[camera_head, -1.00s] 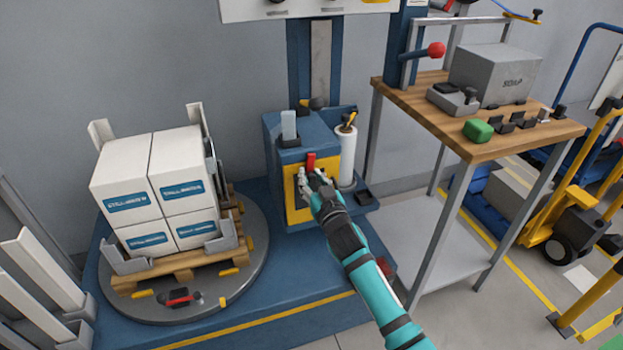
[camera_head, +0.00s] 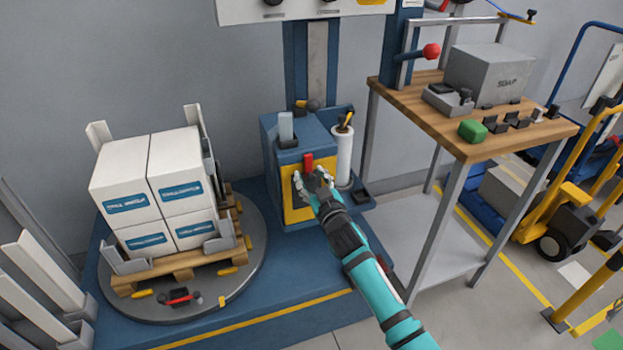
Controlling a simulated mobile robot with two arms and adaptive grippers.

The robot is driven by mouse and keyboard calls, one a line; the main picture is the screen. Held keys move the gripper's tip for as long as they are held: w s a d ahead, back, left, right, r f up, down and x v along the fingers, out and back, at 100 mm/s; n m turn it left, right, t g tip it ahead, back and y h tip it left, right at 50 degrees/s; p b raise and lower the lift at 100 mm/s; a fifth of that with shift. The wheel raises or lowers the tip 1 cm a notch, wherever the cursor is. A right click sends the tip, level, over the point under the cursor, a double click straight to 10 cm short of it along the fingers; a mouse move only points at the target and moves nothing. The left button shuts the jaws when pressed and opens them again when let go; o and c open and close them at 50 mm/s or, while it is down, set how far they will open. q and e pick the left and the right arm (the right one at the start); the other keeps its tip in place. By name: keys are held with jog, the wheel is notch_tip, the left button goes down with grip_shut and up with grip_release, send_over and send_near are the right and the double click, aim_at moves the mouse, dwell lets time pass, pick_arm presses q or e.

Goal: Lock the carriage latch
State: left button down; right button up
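The blue carriage (camera_head: 283,133) stands at the foot of the mast, with a yellow front plate (camera_head: 295,208). A small red latch handle (camera_head: 308,162) stands upright at the top of the yellow plate. My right gripper (camera_head: 307,181) is just below the red handle, in front of the plate. Its fingers look spread, with nothing visible between them. I cannot tell whether they touch the handle or the plate. The gripper hides part of the plate. My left gripper is not in view.
Stacked white boxes (camera_head: 125,190) on a pallet stand on the round turntable (camera_head: 250,275) at left. A white film roll (camera_head: 344,155) stands right of the plate. A wooden-topped table (camera_head: 440,125) with a grey box (camera_head: 490,75) stands further right.

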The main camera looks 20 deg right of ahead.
jog(key=shift+f, duration=0.1)
jog(key=shift+s+d, duration=0.1)
jog(key=shift+s, duration=0.2)
jog(key=s, duration=1.1)
jog(key=shift+s+d, duration=0.15)
jog(key=shift+s, duration=0.05)
